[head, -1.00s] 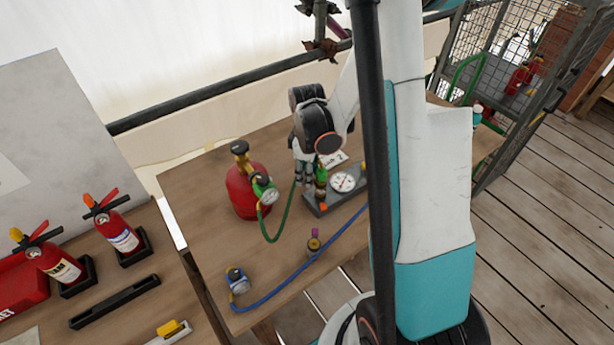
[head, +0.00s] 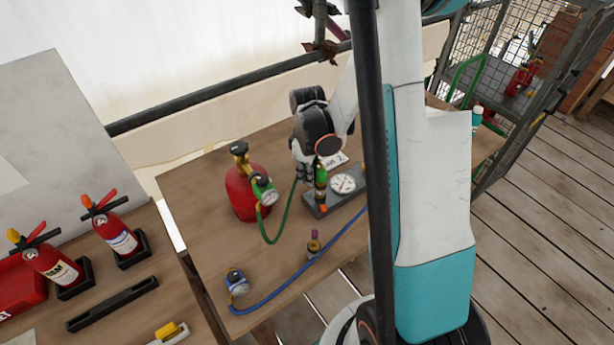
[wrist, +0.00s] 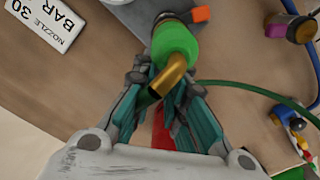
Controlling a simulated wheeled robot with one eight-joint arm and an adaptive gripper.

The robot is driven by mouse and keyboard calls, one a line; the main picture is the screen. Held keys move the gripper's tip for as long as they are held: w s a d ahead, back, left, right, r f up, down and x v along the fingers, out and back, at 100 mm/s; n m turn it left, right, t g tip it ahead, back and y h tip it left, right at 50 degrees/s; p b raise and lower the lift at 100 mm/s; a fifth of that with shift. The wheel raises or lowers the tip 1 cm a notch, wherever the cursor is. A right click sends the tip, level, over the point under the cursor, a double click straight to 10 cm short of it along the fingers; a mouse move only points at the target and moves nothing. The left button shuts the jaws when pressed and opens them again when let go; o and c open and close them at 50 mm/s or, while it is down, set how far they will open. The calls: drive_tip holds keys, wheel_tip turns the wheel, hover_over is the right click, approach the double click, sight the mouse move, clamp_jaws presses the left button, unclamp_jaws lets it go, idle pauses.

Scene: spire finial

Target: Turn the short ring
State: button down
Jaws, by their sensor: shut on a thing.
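A green ring-like fitting (head: 321,180) stands upright at the end of a grey block on the table. It shows as a round green body (wrist: 175,42) in the wrist view, with a bent brass tube (wrist: 165,82) across it. My gripper (wrist: 164,84) has its teal-padded fingers either side of the tube, close against the green fitting. In the head view, my gripper (head: 304,176) is just left of the fitting. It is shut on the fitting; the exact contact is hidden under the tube. A red piece (wrist: 162,132) shows between the fingers.
A green hose (head: 280,232) runs to a red cylinder (head: 245,192) with a gauge, left of my gripper. A dial (head: 343,184) sits on the grey block (head: 350,201).

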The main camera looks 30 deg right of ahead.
drive_tip(key=c, duration=1.6)
unclamp_jaws()
wheel_tip(320, 180, up, 12)
